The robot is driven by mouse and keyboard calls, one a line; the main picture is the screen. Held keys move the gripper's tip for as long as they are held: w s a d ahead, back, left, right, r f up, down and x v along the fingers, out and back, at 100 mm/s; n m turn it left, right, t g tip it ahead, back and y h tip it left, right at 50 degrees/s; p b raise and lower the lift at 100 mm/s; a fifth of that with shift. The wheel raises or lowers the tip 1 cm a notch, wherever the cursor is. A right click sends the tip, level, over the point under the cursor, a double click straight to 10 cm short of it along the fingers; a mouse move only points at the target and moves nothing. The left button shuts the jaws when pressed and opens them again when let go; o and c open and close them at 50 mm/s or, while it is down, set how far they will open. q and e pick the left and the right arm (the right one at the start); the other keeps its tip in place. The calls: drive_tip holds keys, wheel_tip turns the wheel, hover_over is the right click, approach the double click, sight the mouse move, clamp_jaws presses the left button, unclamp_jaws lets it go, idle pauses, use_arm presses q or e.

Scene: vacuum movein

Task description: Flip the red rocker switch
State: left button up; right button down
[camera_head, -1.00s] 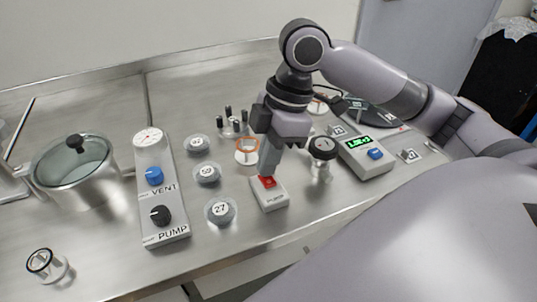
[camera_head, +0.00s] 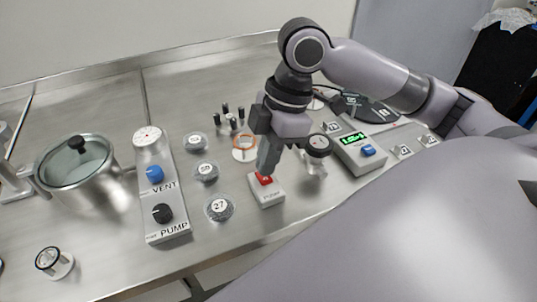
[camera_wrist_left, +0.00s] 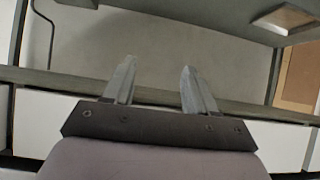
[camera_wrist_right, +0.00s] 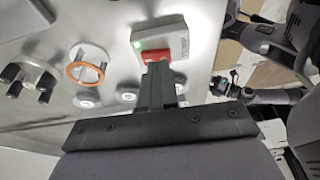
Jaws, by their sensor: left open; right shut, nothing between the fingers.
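The red rocker switch (camera_head: 265,180) sits on a small white box (camera_head: 268,196) labelled PUMP on the steel bench. It also shows in the right wrist view (camera_wrist_right: 153,55), beside a small lit green light (camera_wrist_right: 137,44). My right gripper (camera_head: 264,172) is shut and empty and points down at the rocker. Its fingertips overlap the rocker's edge in the right wrist view; I cannot tell if they touch it. My left gripper (camera_wrist_left: 156,82) is open and empty, away from the switch, and shows only in the left wrist view.
A gauge fitting (camera_head: 317,150) stands close on the right, near a box with a green display (camera_head: 358,150).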

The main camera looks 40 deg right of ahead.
wheel_tip(320, 180, up, 3)
drive_tip(key=p, duration=0.3)
drive_tip(key=shift+w, duration=0.15)
drive_tip(key=shift+w+d+r+p, duration=0.2)
drive_tip(key=shift+r+p, duration=0.4)
drive_tip(key=shift+p, duration=0.25)
drive_tip(key=w+v, duration=0.1)
drive_tip(key=v, duration=0.8)
drive_tip(key=shift+d+p, duration=0.2)
drive_tip(key=shift+p, duration=0.1)
drive_tip(key=shift+f, duration=0.1)
